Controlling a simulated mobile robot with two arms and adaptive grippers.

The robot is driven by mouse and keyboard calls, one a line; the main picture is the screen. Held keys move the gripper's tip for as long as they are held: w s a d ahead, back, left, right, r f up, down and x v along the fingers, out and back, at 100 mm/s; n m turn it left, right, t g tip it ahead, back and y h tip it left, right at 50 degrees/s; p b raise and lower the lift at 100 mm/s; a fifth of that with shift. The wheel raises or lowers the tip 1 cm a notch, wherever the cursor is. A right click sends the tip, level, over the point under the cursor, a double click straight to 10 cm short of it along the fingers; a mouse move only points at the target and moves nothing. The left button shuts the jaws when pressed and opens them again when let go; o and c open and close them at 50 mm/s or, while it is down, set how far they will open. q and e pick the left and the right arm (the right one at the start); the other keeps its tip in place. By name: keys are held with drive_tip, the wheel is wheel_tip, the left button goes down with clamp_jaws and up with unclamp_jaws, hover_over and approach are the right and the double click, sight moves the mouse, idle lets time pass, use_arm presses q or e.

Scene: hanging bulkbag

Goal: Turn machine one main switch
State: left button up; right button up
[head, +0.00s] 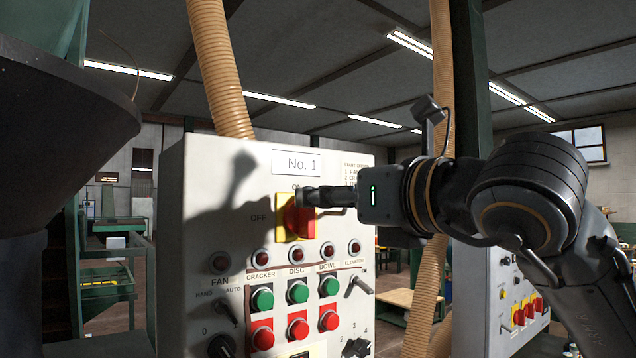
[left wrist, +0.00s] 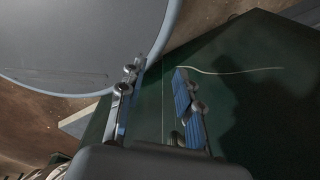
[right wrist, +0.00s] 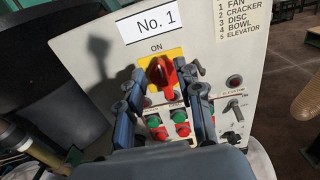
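The main switch is a red rotary handle (right wrist: 163,73) on a yellow plate (right wrist: 150,60), under the "No. 1" label on the grey control panel. In the head view the handle (head: 300,222) is partly covered by my right gripper (head: 312,197). "ON" is printed above the plate and "OFF" to its left. In the right wrist view the handle looks roughly upright, slightly tilted. My right gripper (right wrist: 161,80) has its fingers apart, one on each side of the handle; I cannot tell whether they touch it. My left gripper (left wrist: 157,72) is open and empty, outside the head view.
Below the switch are red lamps, green buttons (head: 297,292), red buttons (head: 298,327) and levers. A tan hose (head: 219,70) rises behind the panel. A dark round vessel (head: 60,130) stands at the left. A second panel (head: 505,290) is at the right.

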use_arm(q)
drive_tip(key=shift+w+a+r, duration=0.15)
drive_tip(key=shift+a+r, duration=0.1)
drive_tip(key=shift+r, duration=0.2)
use_arm(e)
drive_tip(key=shift+x, duration=1)
clamp_jaws()
